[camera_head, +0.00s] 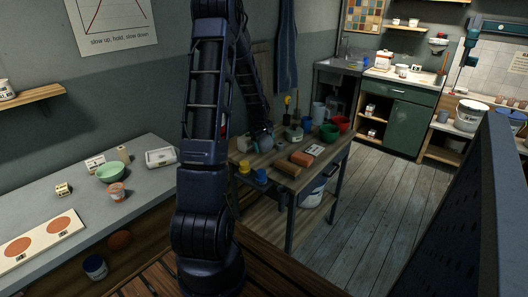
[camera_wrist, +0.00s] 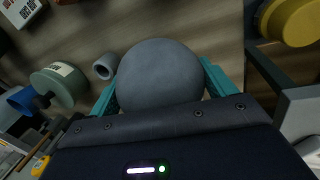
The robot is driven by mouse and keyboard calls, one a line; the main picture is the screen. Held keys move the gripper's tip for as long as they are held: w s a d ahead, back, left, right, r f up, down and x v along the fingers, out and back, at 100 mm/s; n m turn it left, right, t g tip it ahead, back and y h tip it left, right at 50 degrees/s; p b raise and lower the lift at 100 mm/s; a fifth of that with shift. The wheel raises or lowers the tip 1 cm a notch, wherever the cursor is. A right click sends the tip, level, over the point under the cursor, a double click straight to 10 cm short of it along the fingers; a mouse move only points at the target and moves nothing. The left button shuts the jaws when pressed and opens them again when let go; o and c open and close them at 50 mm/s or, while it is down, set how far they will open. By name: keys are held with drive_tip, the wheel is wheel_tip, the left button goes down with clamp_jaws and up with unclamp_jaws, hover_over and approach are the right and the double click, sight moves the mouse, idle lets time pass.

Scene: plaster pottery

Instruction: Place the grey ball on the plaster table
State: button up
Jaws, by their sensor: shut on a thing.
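My gripper (camera_wrist: 162,88) is shut on the grey ball (camera_wrist: 160,70), with its teal fingers on either side of it. In the head view the ball (camera_head: 263,142) shows small at the end of my arm, over the wooden-topped table in the middle, which I take as the plaster table (camera_head: 272,174). The brown tabletop (camera_wrist: 215,25) lies behind the ball in the wrist view. My fingers and wrist hide part of the ball. I cannot tell whether the ball touches the tabletop.
Around the ball stand a small grey tube (camera_wrist: 106,65), a green-lidded jar (camera_wrist: 60,84) and a yellow pot (camera_wrist: 292,20). A grey counter (camera_head: 145,182) stands left.

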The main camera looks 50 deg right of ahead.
sight(264, 151)
drive_tip(key=shift+f, duration=2.25)
drive_tip(key=shift+f, duration=0.1)
drive_tip(key=o, duration=1.6)
